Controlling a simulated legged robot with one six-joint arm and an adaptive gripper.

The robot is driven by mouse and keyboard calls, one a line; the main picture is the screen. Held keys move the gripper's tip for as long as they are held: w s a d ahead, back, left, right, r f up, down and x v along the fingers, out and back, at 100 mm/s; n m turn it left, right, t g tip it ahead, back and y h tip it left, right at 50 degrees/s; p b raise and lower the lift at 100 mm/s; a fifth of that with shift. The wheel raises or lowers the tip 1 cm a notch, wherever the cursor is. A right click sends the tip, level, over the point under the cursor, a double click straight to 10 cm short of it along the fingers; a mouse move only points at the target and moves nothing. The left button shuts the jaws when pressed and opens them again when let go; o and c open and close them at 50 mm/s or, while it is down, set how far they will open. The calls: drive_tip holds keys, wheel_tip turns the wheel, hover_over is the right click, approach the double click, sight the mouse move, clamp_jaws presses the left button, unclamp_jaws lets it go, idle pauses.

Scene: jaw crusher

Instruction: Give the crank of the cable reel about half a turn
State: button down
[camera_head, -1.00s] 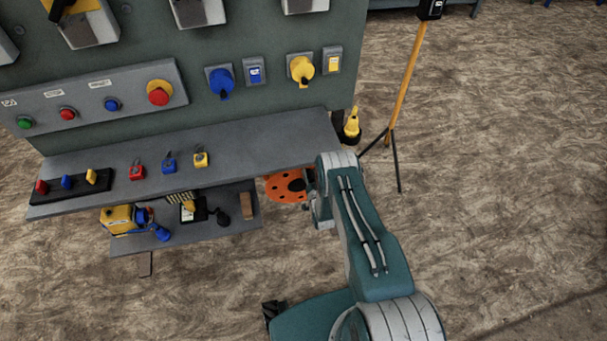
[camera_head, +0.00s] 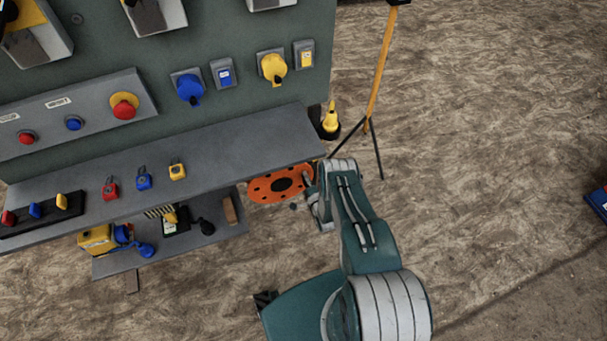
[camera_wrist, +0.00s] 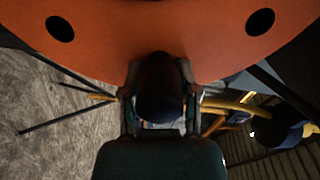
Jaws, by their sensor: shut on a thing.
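The cable reel's orange disc (camera_head: 265,190), with dark holes and a dark centre, shows under the right end of the grey shelf. In the wrist view the disc (camera_wrist: 105,30) fills the top, very close. Its crank handle (camera_wrist: 160,85) is a dark rounded grip pointing towards the wrist camera. My gripper (camera_wrist: 160,100) has one finger on each side of the handle and is shut on it. In the head view my gripper (camera_head: 312,195) is at the disc's right side, mostly hidden by my arm; the handle cannot be made out clearly there.
A lower shelf (camera_head: 225,235) holds a yellow-blue device. A yellow tripod (camera_head: 376,85) and a yellow lamp-like object (camera_head: 331,120) stand behind.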

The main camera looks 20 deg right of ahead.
drive_tip(key=shift+w+d+f+m, duration=0.1)
drive_tip(key=shift+d+f+m, duration=0.05)
drive_tip(key=shift+f+m, duration=0.75)
drive_tip(key=shift+w+d+f+m, duration=0.15)
drive_tip(key=shift+f+m, duration=0.45)
drive_tip(key=shift+m, duration=0.5)
drive_tip(key=shift+c, duration=1.8)
unclamp_jaws()
drive_tip(key=shift+s+f, duration=0.1)
drive_tip(key=s, duration=1.2)
